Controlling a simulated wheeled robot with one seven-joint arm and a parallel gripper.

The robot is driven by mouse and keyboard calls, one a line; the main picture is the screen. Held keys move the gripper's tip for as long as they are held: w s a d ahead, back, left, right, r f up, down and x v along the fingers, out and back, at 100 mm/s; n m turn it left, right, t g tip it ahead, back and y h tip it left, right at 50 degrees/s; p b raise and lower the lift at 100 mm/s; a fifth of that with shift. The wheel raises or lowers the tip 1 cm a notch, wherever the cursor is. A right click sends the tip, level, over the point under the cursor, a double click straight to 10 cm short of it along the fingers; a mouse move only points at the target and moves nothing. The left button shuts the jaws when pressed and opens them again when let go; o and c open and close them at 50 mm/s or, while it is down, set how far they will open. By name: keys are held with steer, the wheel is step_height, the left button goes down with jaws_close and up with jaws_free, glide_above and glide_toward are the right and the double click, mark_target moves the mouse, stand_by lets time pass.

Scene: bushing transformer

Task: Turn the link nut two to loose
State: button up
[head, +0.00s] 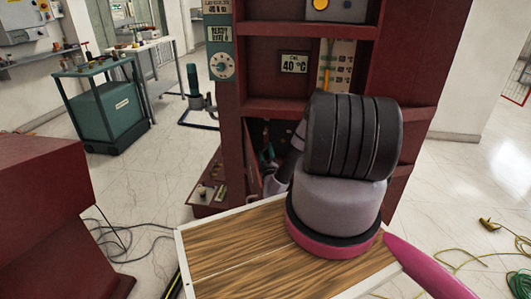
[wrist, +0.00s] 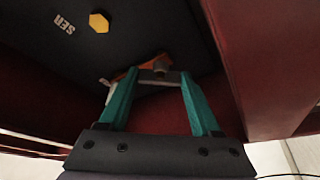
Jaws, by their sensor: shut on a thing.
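In the wrist view my gripper (wrist: 158,76) points at a dark panel, its two teal fingers apart. They are shut on a grey and orange link piece (wrist: 150,79) that spans the space between the fingertips. A round grey nut or bolt head (wrist: 160,66) shows at the middle of this piece, just beyond the tips. I cannot tell from a label whether this is link nut two. A yellow hexagonal nut (wrist: 98,22) sits apart on the panel at the upper left. In the head view my arm hides most of the work spot.
In the wrist view a red wall (wrist: 265,60) runs close on the right. Cables (head: 130,240) lie on the floor.

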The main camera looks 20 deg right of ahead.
steer(key=n+g+y, duration=0.1)
steer(key=n, duration=0.3)
steer(key=shift+s+r, duration=0.1)
steer(key=shift+n+g+y, duration=0.5)
steer(key=shift+n+g, duration=0.1)
steer(key=shift+n, duration=1.4)
steer(key=o, duration=1.4)
steer(key=v, duration=1)
steer(key=shift+s+r, duration=0.15)
steer(key=shift+s, duration=0.25)
